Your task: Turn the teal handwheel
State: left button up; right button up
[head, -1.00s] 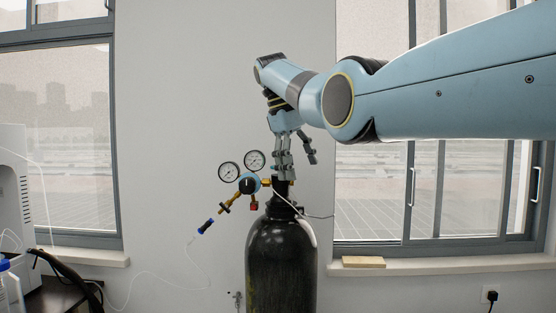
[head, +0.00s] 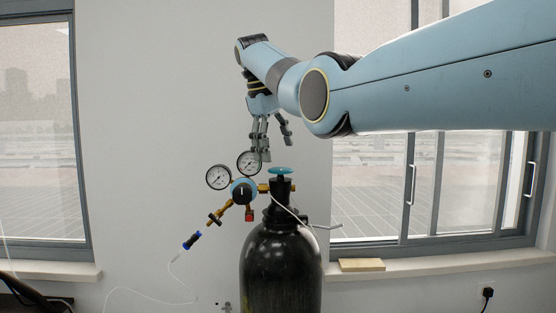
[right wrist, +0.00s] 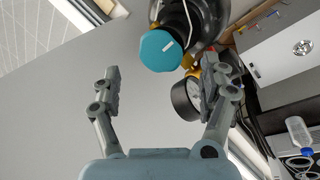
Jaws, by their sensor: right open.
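The teal handwheel (head: 281,170) sits on top of the valve of a black gas cylinder (head: 281,262). In the right wrist view the handwheel (right wrist: 160,50) is a round teal disc with a white mark, just beyond the fingertips and between their lines. My right gripper (head: 267,150) points down, above and slightly left of the handwheel, apart from it. In the right wrist view my right gripper (right wrist: 162,80) has its fingers spread wide with nothing between them. My left gripper is not in view.
Two round gauges (head: 218,177) and a blue-black regulator (head: 243,191) stick out left of the valve, close to my right fingers. A hose with a blue connector (head: 192,241) hangs below. A wooden block (head: 362,265) lies on the right windowsill.

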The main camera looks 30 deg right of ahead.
aim_at(280, 168)
jog(key=x, duration=0.3)
jog(key=shift+w+p, duration=0.2)
jog(key=shift+p, duration=0.2)
jog(key=shift+x, duration=1)
jog(key=shift+c, duration=0.3)
jog(key=c, duration=1.1)
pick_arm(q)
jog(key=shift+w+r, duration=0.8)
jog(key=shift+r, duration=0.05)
